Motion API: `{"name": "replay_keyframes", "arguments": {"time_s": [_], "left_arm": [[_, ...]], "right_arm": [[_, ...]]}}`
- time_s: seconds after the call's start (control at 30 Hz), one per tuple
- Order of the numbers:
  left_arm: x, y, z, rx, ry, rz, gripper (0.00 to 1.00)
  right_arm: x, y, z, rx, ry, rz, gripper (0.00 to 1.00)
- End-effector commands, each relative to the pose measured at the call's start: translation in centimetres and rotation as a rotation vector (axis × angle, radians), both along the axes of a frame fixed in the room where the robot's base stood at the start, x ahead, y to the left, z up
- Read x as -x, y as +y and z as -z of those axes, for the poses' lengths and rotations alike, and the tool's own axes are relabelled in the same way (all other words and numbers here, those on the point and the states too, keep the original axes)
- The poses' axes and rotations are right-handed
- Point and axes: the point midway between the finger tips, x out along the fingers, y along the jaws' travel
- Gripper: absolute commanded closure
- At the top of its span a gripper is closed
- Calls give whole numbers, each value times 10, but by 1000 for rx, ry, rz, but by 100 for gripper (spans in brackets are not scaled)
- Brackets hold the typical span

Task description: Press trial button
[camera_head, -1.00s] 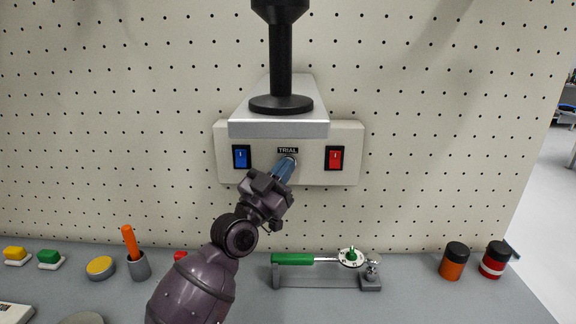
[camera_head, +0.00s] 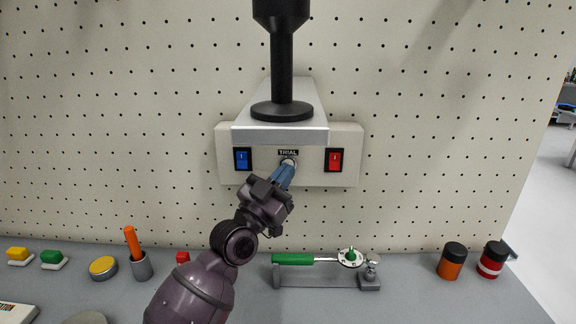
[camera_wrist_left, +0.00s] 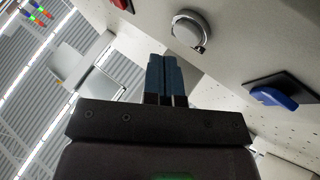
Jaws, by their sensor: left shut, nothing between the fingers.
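The trial button (camera_head: 289,161) is a small round metal button under the TRIAL label on the front of the light panel (camera_head: 310,174). It shows in the left wrist view as a metal-ringed disc (camera_wrist_left: 188,31). My left gripper (camera_head: 287,168) is shut and empty, its blue fingertips just below the button in the head view. In the left wrist view the closed fingertips (camera_wrist_left: 164,60) lie below and left of the button, with a gap in the picture. Whether they touch it I cannot tell. My right gripper is not in view.
A blue switch (camera_head: 242,159) and a red switch (camera_head: 334,160) flank the button. A metal housing with a black column (camera_head: 282,75) overhangs the panel. Below, the bench holds a green-handled tool (camera_head: 293,259), an orange-handled item in a cup (camera_head: 140,266) and jars (camera_head: 453,261).

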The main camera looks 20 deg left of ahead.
Motion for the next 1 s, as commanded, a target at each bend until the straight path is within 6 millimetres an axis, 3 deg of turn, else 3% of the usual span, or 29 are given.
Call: {"name": "replay_keyframes", "arguments": {"time_s": [0.27,0.6,1.0], "left_arm": [[3,-1,-1,0,0,0,100],[30,-9,-2,0,0,0,100],[56,-16,-1,0,0,0,100]], "right_arm": [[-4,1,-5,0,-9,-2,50],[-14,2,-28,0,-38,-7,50],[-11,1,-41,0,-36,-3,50]]}}
